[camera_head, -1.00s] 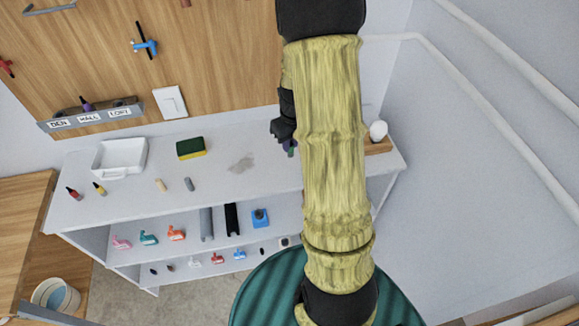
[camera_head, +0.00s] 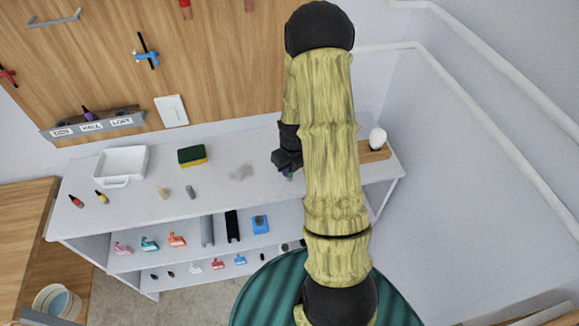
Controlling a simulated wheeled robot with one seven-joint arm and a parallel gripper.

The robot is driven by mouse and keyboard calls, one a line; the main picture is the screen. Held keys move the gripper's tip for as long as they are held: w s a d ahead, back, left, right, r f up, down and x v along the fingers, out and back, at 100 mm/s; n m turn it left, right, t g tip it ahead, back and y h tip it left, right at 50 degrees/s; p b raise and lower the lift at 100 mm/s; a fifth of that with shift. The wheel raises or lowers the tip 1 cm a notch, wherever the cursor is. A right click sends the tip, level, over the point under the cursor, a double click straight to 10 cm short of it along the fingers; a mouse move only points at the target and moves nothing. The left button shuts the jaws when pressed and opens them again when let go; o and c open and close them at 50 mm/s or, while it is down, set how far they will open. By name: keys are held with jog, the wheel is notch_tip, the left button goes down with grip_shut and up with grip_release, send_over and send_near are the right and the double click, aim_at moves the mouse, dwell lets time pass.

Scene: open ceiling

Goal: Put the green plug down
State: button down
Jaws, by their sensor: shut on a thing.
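My gripper (camera_head: 286,166) is black and hangs over the right part of the white shelf top, left of my yellow arm. It is shut on the green plug (camera_head: 289,178), of which only a small green bit shows under the fingers. The rest of the plug is hidden by the gripper and arm. I cannot tell whether the plug touches the shelf top (camera_head: 225,205).
A grey stain (camera_head: 241,172) lies left of my gripper. Farther left are a green and yellow sponge (camera_head: 192,156), two small pegs, a white tray (camera_head: 122,162) and two small bottles. A wooden block with a white knob (camera_head: 377,139) stands right of my arm.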

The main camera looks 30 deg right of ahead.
jog(key=shift+f, duration=0.2)
jog(key=c, duration=1.4)
grip_release()
jog(key=shift+o, duration=0.2)
jog(key=shift+r, duration=0.15)
jog(key=shift+r, duration=0.35)
notch_tip(320, 180, up, 11)
jog(key=s+b, duration=0.1)
jog(key=shift+s+b, duration=0.25)
jog(key=shift+b, duration=0.1)
